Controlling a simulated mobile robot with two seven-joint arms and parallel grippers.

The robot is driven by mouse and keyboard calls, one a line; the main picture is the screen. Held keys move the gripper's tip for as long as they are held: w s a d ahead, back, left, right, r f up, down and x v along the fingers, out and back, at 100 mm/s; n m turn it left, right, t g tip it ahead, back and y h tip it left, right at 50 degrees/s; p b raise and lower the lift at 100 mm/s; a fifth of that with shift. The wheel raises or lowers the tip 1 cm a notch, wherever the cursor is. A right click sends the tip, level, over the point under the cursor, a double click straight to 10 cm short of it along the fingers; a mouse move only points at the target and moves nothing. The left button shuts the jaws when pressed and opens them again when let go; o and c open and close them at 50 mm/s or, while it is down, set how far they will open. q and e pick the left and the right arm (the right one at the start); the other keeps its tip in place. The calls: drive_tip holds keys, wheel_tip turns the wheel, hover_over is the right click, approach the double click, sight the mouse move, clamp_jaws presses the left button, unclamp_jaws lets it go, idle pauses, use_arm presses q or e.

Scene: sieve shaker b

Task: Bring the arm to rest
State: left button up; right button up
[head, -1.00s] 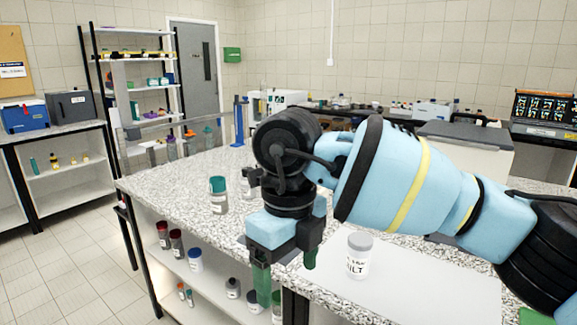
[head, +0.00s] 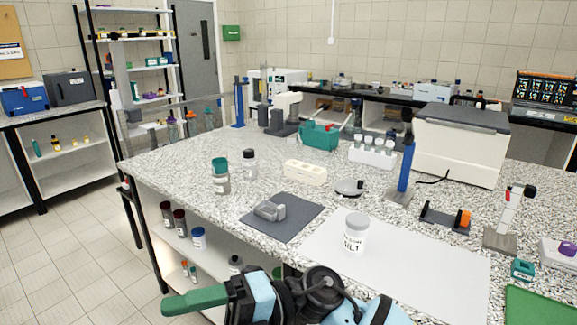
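My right arm is low at the bottom of the head view, in front of the bench's front edge. Its gripper (head: 195,301) points left, with a green finger seen from the side. Only one finger shows clearly, so the gap between the fingers is hidden. Nothing is seen held in it. It is apart from the speckled bench top (head: 160,165) and in front of the shelf below. My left gripper is not in view.
A grey-lidded labelled jar (head: 354,238) stands on a white mat (head: 430,268). A grey device lies on a dark mat (head: 283,228). A teal-capped jar (head: 220,180) and a dark-capped jar (head: 249,165) stand nearby.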

drive_tip(key=w+d+f+m+t+h+p, duration=0.1)
drive_tip(key=w+d+f+m+t+h, duration=0.25)
drive_tip(key=d+f+m+t, duration=0.85)
drive_tip(key=w+d+f+m+t+h+p, duration=0.15)
drive_tip(key=d+f+m+t+h, duration=0.35)
drive_tip(key=m+t, duration=1.2)
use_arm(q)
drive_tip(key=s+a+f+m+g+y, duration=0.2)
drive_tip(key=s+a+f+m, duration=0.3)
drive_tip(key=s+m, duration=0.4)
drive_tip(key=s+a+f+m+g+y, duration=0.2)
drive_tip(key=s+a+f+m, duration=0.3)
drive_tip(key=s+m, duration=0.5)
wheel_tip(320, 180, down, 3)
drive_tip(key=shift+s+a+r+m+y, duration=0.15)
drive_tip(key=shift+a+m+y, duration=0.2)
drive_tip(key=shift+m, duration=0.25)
use_arm(e)
drive_tip(key=s+d+f+m+g+h, duration=0.3)
drive_tip(key=s+d+f+m+g, duration=0.2)
drive_tip(key=s+d+f, duration=0.3)
drive_tip(key=s+d+f+m+g+h, duration=0.4)
drive_tip(key=s+d+f+m+g, duration=0.2)
drive_tip(key=s+f, duration=0.9)
drive_tip(key=shift+s+d, duration=0.25)
drive_tip(key=shift+d, duration=0.65)
